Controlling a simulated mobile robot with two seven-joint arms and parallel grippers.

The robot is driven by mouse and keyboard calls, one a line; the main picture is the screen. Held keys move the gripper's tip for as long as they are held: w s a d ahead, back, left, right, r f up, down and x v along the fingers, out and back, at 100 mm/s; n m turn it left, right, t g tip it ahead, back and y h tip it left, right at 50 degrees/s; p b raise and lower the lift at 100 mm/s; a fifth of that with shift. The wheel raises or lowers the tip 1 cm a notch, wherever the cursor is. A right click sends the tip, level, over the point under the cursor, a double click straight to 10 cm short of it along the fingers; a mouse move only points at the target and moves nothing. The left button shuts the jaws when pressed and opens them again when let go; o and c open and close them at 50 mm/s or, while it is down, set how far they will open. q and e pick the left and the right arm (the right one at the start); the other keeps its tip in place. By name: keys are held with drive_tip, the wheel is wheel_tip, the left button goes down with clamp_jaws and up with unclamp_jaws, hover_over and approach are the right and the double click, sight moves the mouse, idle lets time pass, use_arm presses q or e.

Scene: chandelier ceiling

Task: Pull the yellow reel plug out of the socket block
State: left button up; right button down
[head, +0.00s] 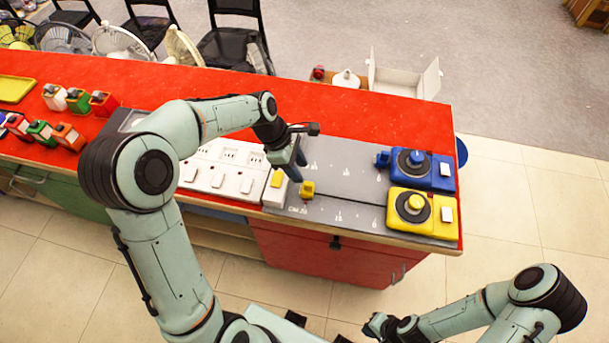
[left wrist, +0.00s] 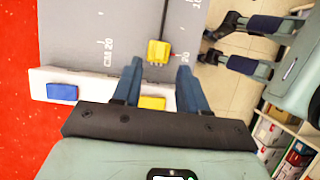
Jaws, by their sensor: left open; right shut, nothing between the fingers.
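The yellow plug (head: 307,189) is on the grey measuring board (head: 335,170), just right of the white socket block (head: 273,197). In the left wrist view the yellow plug (left wrist: 158,51) shows a gap from the white block (left wrist: 100,84), with a dark cord leading away. The block carries a yellow patch (left wrist: 152,102) and a blue patch (left wrist: 62,91). The yellow reel (head: 422,212) is at the board's right end. My left gripper (head: 296,166) is open above the block, its fingertips (left wrist: 159,68) short of the plug and either side of it. My right gripper (head: 373,326) is shut and empty, low in front of the counter.
The blue reel (head: 417,168) stands behind the yellow one, with a blue plug (head: 383,159) at its left. White switch panels (head: 215,175) lie left of the block. Colored boxes (head: 68,137) and a yellow tray (head: 14,89) are farther left. The red counter behind the board is clear.

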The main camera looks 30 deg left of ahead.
use_arm(q)
drive_tip(key=v, duration=0.7)
drive_tip(key=shift+p, duration=0.3)
drive_tip(key=shift+f, duration=0.1)
